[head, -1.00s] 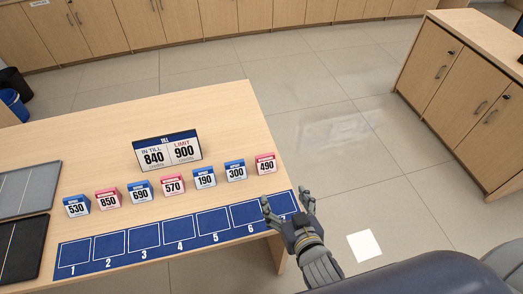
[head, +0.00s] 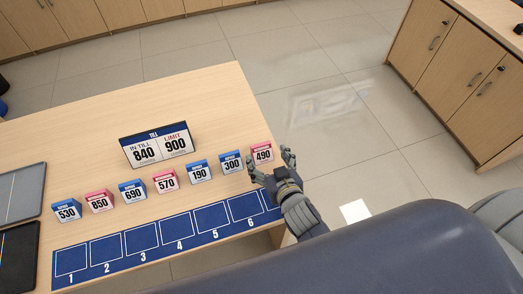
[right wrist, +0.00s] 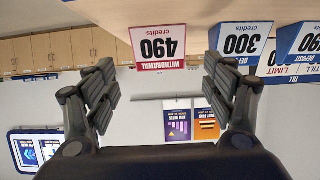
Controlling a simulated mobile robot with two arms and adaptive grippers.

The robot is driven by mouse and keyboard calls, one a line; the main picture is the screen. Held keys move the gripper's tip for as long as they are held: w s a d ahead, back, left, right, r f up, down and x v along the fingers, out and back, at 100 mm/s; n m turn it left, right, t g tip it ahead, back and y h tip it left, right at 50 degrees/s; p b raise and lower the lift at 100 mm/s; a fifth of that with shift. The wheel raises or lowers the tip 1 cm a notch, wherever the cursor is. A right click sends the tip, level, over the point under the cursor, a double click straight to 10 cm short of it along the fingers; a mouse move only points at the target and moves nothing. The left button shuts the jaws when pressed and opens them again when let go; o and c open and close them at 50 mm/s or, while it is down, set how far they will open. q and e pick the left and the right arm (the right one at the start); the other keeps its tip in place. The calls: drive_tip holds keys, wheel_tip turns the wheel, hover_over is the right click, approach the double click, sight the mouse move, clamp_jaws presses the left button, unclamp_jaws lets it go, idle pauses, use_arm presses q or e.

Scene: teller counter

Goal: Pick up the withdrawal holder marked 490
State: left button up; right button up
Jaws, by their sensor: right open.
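The withdrawal holder marked 490 (head: 262,154) is a small pink and white block at the right end of the row on the counter. In the right wrist view the 490 holder (right wrist: 158,47) appears upside down, between and beyond the two fingers. My right gripper (head: 270,164) is open and empty, right at the near side of the 490 holder; its fingers partly cover the holder's lower part in the head view. In the right wrist view the open right gripper (right wrist: 158,82) shows a finger on each side. My left gripper is not in view.
The blue 300 holder (head: 231,162) stands just left of the 490 one. Several other holders continue the row leftward. The till sign (head: 158,147) stands behind. A blue numbered strip (head: 160,236) lies in front. Dark trays are at the left. The counter's right edge is close.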

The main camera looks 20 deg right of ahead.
sight(262, 152)
drive_tip(key=x, duration=0.4)
drive_tip(key=shift+s+f, duration=0.15)
drive_tip(key=shift+f, duration=0.2)
drive_tip(key=shift+w+f, duration=0.15)
drive_tip(key=shift+w, duration=0.25)
drive_tip(key=shift+c, duration=1.4)
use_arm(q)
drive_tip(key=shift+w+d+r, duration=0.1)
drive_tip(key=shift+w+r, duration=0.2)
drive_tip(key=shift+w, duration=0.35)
use_arm(e)
drive_tip(key=c, duration=0.9)
